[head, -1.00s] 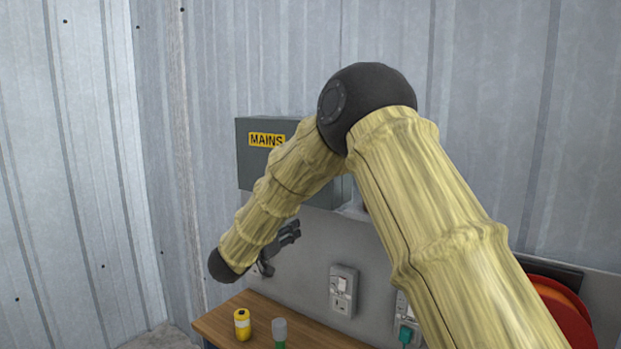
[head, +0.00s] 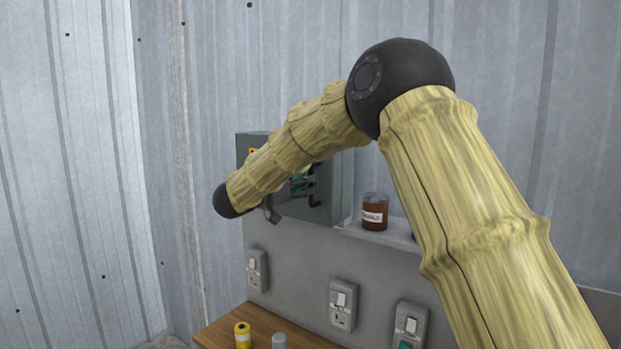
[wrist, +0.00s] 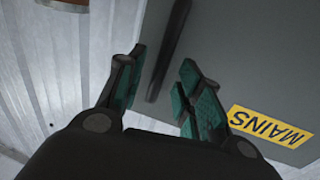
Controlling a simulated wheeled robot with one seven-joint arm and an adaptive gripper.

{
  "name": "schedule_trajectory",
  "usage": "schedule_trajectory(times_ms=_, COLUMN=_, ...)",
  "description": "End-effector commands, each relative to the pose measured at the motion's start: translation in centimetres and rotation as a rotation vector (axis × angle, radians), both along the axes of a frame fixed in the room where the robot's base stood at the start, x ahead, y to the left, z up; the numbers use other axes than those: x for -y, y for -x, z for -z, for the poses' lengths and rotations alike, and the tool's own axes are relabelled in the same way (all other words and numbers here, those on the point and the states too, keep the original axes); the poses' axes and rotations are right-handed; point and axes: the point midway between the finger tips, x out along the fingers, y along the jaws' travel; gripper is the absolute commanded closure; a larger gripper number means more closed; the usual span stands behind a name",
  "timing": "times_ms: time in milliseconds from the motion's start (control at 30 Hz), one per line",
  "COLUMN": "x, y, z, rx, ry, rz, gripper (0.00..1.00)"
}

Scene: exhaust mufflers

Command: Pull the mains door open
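The grey mains box (head: 335,193) is on the wall, partly hidden behind my arm. Its door (wrist: 235,50) shows in the wrist view with a yellow MAINS label (wrist: 268,127), upside down there. A dark bar handle (wrist: 172,45) stands on the door. My gripper (wrist: 163,68) is open, its teal-padded fingers apart. In the wrist view the handle's near end lies between the fingertips, with no clear contact. In the head view my gripper (head: 298,187) is in front of the box, near the handle (head: 315,187). The door looks closed.
A brown labelled jar (head: 375,212) stands on a ledge right of the box. Several sockets (head: 343,306) are on the panel below. A yellow canister (head: 242,335) and a grey-topped one (head: 279,341) stand on the wooden bench (head: 225,325). Corrugated wall is at left.

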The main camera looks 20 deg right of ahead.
Motion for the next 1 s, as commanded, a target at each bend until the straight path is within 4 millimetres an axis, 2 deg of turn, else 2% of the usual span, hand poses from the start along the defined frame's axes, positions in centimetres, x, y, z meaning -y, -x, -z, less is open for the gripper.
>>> schedule_trajectory(times_ms=200, x=2.1, y=-1.0, z=0.0, rx=0.0, ry=-0.001, rz=0.0, gripper=0.65)
schedule_trajectory(times_ms=600, x=2.6, y=-1.3, z=0.1, rx=0.0, ry=0.0, rz=0.0, gripper=0.65)
schedule_trajectory(times_ms=633, x=2.6, y=-1.3, z=0.1, rx=0.0, ry=0.0, rz=0.0, gripper=0.66)
schedule_trajectory(times_ms=800, x=2.6, y=-1.3, z=0.1, rx=0.0, ry=0.0, rz=-0.001, gripper=0.97)
schedule_trajectory(times_ms=833, x=2.6, y=-1.3, z=0.1, rx=0.0, ry=0.0, rz=-0.001, gripper=1.0)
schedule_trajectory(times_ms=1000, x=2.6, y=-1.3, z=0.1, rx=0.0, ry=0.0, rz=-0.001, gripper=1.0)
